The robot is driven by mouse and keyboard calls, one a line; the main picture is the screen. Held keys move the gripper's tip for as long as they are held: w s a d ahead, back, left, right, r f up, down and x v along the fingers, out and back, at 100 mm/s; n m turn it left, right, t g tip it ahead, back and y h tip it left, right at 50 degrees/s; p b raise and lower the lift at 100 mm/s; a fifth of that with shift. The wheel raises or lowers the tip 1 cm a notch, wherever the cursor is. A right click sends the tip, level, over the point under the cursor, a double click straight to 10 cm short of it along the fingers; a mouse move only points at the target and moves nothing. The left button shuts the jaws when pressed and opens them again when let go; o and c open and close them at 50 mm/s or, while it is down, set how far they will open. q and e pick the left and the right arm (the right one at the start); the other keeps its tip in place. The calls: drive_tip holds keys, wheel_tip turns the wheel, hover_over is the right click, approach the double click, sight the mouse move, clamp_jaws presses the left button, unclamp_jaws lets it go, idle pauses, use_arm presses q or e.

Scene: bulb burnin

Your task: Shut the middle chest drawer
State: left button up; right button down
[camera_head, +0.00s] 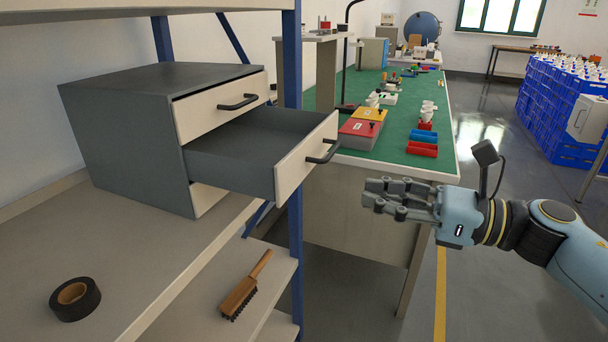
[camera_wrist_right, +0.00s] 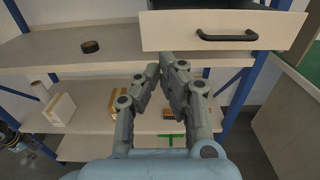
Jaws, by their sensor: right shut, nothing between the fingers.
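The dark grey chest (camera_head: 125,135) stands on a shelf at the left. Its middle drawer (camera_head: 292,172) is pulled far out, with a cream front and a black bar handle (camera_head: 323,152). The drawer front also shows at the top of the right wrist view (camera_wrist_right: 180,33). The top drawer (camera_head: 205,110) looks shut; the bottom one (camera_head: 206,198) is mostly hidden behind the middle one. My right gripper (camera_head: 371,193) is shut and empty, to the right of the drawer front and apart from it, fingers pointing left. My left gripper does not show.
A blue rack post (camera_head: 292,60) rises behind the open drawer. Black tape (camera_head: 75,299) lies on the shelf, and a brush (camera_head: 241,295) lies on the lower shelf. A green-topped workbench (camera_head: 430,160) stands behind my right gripper. Air between gripper and drawer front is clear.

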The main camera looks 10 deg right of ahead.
sight(290, 179)
drive_tip(key=p+x, duration=0.2)
drive_tip(key=x, duration=0.8)
drive_tip(key=shift+w, duration=0.2)
drive_tip(key=shift+w+a+p, duration=0.3)
drive_tip(key=shift+a+p, duration=0.05)
drive_tip(key=shift+a, duration=0.1)
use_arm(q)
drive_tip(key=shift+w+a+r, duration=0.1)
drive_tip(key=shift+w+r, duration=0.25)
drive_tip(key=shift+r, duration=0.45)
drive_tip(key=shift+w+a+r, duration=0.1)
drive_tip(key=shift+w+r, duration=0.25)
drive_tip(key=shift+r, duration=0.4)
use_arm(e)
drive_tip(key=shift+w+a, duration=0.1)
